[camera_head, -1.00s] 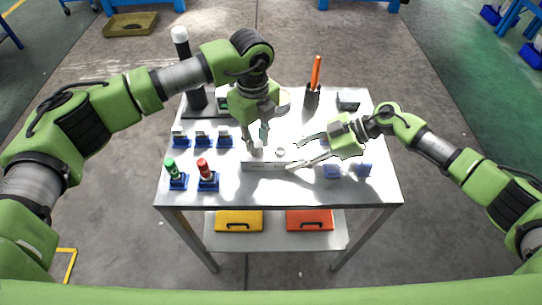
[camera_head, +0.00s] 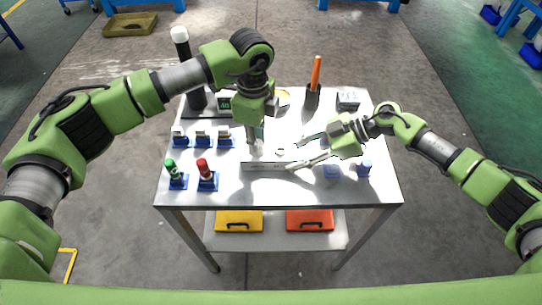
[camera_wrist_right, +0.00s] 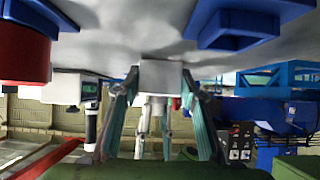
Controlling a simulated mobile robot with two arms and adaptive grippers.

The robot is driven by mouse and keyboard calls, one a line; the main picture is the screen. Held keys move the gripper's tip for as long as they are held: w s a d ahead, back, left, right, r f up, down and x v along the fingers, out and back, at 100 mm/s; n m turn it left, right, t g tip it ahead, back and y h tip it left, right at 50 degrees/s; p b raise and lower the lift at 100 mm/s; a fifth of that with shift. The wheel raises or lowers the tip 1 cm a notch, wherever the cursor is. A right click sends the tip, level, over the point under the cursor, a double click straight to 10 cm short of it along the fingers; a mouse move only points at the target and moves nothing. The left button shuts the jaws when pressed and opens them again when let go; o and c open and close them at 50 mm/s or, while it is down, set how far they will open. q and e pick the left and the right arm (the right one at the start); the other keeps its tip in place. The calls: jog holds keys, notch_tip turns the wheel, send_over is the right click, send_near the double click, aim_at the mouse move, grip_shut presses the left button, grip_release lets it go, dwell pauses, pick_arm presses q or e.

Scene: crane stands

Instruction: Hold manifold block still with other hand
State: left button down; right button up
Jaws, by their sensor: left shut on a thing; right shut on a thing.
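The manifold block (camera_head: 262,167) is a pale metal bar at the front middle of the table, with small round features by its top. My right gripper (camera_head: 304,164) is shut on its right end. In the right wrist view, the block's pale end (camera_wrist_right: 161,76) sits between the right gripper's fingers (camera_wrist_right: 160,92). My left gripper (camera_head: 255,136) is above and behind the block, shut on a small grey cylindrical piece (camera_head: 251,134), partly hidden by the fingers. I cannot tell whether this piece touches the block.
Green (camera_head: 173,170) and red (camera_head: 204,170) capped parts stand in blue holders at left. Blue holders (camera_head: 331,171) lie right of the block. A black holder with an orange-handled tool (camera_head: 315,75) stands at the back.

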pick_arm(q)
jog(key=shift+r, duration=0.1)
jog(key=n, duration=0.5)
jog(key=c, duration=1.7)
grip_release()
jog(key=shift+c, duration=0.9)
